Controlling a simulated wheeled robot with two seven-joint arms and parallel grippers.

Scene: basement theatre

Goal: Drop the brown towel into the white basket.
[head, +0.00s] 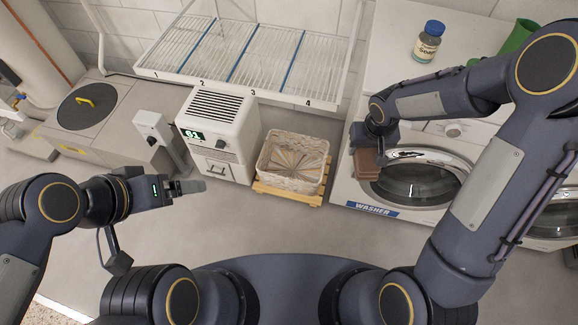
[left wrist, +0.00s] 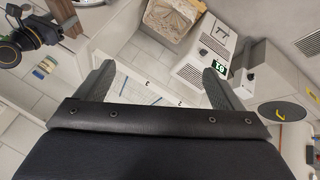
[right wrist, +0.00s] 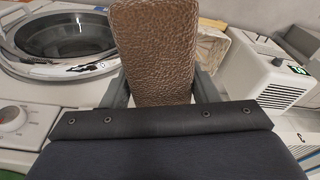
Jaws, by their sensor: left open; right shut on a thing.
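The brown towel (right wrist: 153,50) fills the space between the fingers of my right gripper (right wrist: 155,88) in the right wrist view. In the head view the towel (head: 367,165) hangs below my right gripper (head: 372,146), in front of the washer and to the right of the basket. The white basket (head: 291,163) is a woven, pale container on a small wooden pallet. It also shows at the top of the left wrist view (left wrist: 173,20). My left gripper (head: 190,187) is open and empty over the floor, left of the basket; its fingers show apart in the left wrist view (left wrist: 158,85).
A white dehumidifier (head: 216,135) stands just left of the basket. The washer (head: 410,180) stands at the right, with a blue-capped bottle (head: 428,42) on top. A wire drying rack (head: 250,55) is behind. The floor in front of the basket is clear.

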